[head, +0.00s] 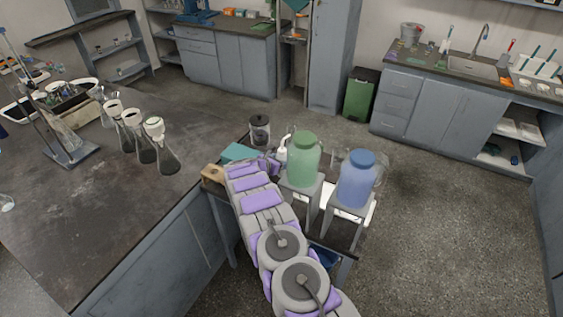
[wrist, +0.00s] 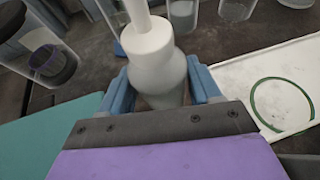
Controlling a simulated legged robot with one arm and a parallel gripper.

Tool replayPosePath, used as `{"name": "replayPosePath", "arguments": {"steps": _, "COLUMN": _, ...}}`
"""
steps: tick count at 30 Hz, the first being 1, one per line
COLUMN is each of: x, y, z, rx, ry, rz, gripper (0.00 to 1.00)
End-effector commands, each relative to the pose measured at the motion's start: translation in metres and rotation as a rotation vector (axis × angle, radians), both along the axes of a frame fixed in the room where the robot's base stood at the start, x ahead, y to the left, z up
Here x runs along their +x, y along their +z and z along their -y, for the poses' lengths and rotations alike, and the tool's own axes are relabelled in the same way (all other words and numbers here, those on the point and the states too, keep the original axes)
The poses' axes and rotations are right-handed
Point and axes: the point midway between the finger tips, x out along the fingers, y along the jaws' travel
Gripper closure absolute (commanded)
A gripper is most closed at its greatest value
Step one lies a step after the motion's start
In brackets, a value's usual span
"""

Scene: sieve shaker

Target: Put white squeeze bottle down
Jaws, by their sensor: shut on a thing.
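The white squeeze bottle (wrist: 155,60) stands between the blue fingers of my gripper (wrist: 158,92) in the wrist view. The fingers are shut on its body from both sides, and its narrow neck points toward the top of the picture. In the head view the white bottle (head: 283,150) shows just left of the green-lidded jar, at the end of my purple and grey arm. My gripper (head: 272,163) is mostly hidden there by the arm. I cannot tell whether the bottle's base touches the surface below.
A green-lidded jar (head: 303,160) and a blue-lidded jar (head: 357,180) stand on small stands close to the right. A white tray (wrist: 286,75) lies right of the bottle. A teal object (wrist: 62,133) and a dark-lidded jar (wrist: 48,62) are at left. Several flasks (head: 146,143) stand on the bench.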

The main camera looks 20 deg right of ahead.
Motion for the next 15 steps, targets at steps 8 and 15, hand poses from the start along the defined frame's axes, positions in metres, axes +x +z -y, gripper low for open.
{"name": "replayPosePath", "arguments": {"steps": 8, "x": 0.0001, "y": -0.0029, "z": 0.0037, "rx": 0.005, "ry": 0.000, "rz": 0.001, "gripper": 0.31}}
{"name": "replayPosePath", "arguments": {"steps": 15, "x": 0.0001, "y": -0.0033, "z": 0.0054, "rx": 0.006, "ry": 0.000, "rz": 0.001, "gripper": 0.12}}
